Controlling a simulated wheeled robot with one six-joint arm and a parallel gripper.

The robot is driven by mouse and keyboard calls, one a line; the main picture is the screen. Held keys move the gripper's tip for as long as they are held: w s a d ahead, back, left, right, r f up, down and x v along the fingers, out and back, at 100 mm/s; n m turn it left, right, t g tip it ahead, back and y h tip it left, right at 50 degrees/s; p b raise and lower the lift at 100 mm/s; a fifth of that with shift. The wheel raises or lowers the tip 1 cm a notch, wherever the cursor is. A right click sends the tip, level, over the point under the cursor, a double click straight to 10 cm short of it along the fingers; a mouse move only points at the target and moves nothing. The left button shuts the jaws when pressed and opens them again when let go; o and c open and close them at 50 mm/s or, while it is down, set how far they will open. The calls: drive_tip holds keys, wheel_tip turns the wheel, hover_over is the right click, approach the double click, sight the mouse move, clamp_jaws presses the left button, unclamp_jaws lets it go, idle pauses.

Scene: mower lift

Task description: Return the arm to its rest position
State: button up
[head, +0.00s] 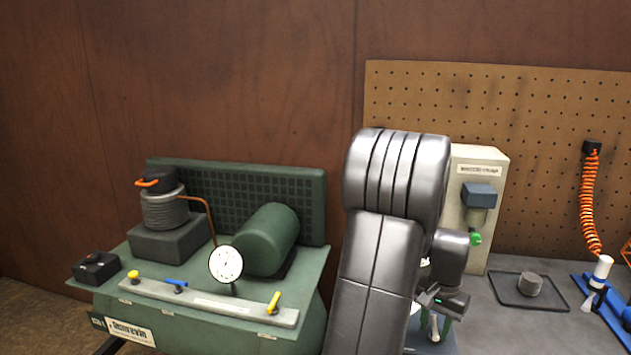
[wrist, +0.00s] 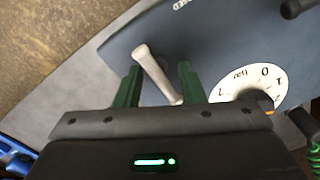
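My arm rises in the middle of the head view and bends down to my gripper (head: 441,318), which is low over the bench right of the green machine. In the wrist view my gripper (wrist: 160,82) has its two green fingers apart. A pale grey lever (wrist: 155,70) lies between them, with gaps showing on both sides. The lever (head: 434,328) also shows below the gripper in the head view. It is on a dark blue-grey panel (wrist: 220,45), beside a white dial marked "bar" (wrist: 262,82). My arm hides much of this panel in the head view.
The green machine (head: 315,270) with gauge (head: 225,264) and coloured levers stands left. A beige control box (head: 489,160) with a green knob (head: 475,239) is close behind my gripper. Right are a tray (head: 505,291), a coiled orange hose (head: 588,205) and blue rails (head: 600,305).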

drive_tip(key=shift+m, duration=2.3)
